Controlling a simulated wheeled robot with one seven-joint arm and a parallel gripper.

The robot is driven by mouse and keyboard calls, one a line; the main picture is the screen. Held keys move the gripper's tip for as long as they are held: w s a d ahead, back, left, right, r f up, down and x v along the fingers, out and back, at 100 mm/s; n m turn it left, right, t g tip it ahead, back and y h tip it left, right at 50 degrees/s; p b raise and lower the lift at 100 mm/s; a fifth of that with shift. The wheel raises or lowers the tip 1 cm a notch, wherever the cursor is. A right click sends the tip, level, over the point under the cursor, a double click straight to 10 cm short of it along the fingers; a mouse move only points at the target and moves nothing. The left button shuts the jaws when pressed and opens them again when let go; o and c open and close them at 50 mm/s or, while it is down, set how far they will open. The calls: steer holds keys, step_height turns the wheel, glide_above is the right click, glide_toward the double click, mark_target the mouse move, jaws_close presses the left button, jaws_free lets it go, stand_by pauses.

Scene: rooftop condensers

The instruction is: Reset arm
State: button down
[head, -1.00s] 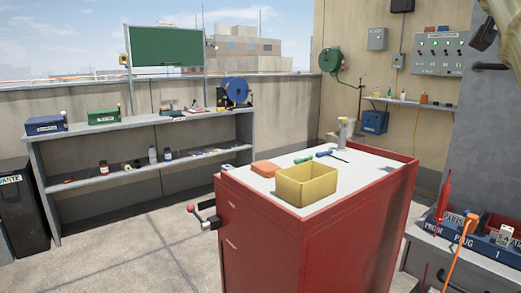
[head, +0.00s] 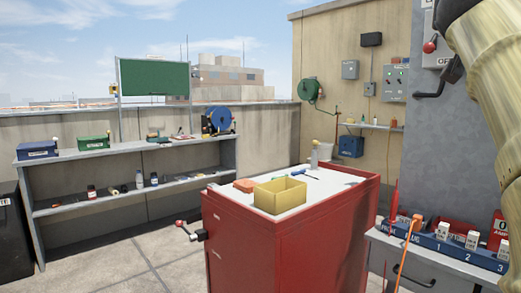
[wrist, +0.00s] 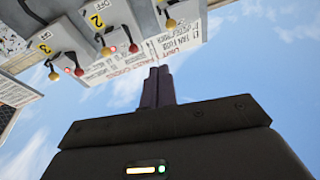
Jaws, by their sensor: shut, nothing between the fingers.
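My gripper (wrist: 159,72) shows in the wrist view with its two dark fingers together and nothing between them. It points toward a grey panel with printed labels and sky behind. In the wrist view, small levers with red and yellow knobs (wrist: 134,48) hang from numbered plates near the fingers; I cannot tell a contact. In the head view, my pale yellow arm reaches up along the right edge and my gripper is out of the frame.
A red cabinet (head: 290,245) with a yellow bin (head: 279,193) on top stands in the middle. A grey shelf (head: 140,150) lines the left wall. A blue rack (head: 460,248) with tags sits on a bench at the right. Open floor lies at the front left.

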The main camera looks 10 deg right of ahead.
steer(key=w+a+f+n+y+p, duration=0.1)
steer(key=w+a+f+n+y, duration=0.15)
steer(key=w+f, duration=0.45)
steer(key=w+a+f+n+y, duration=0.1)
steer(key=w+f+n+y, duration=0.15)
steer(key=w+f, duration=0.45)
steer(key=w+a+f+n+g+y+p, duration=0.1)
steer(key=a+f+g+y, duration=0.15)
steer(key=f, duration=0.75)
steer(key=w+a+f+n+g+y+p, duration=0.1)
steer(key=a+f+y, duration=0.25)
steer(key=f, duration=0.65)
steer(key=s+a+f+n+g+y+p, duration=0.15)
steer(key=s+a+f, duration=0.25)
steer(key=f, duration=0.5)
steer(key=s+a+f+n+g+y, duration=0.1)
steer(key=s+a+f+g, duration=0.1)
steer(key=s+a+f, duration=0.5)
steer(key=s+a+f+n+g+y+p, duration=0.1)
steer(key=s+a+f+g, duration=0.1)
steer(key=f, duration=0.9)
steer(key=s+a+f+g, duration=0.25)
steer(key=s+f, duration=0.35)
steer(key=s, duration=0.3)
step_height(320, 180, up, 38)
steer(key=w+p, duration=0.1)
steer(key=p, duration=3.7)
steer(key=shift+a+r+y, duration=0.2)
steer(key=shift+a+y, duration=0.1)
steer(key=shift+y, duration=0.15)
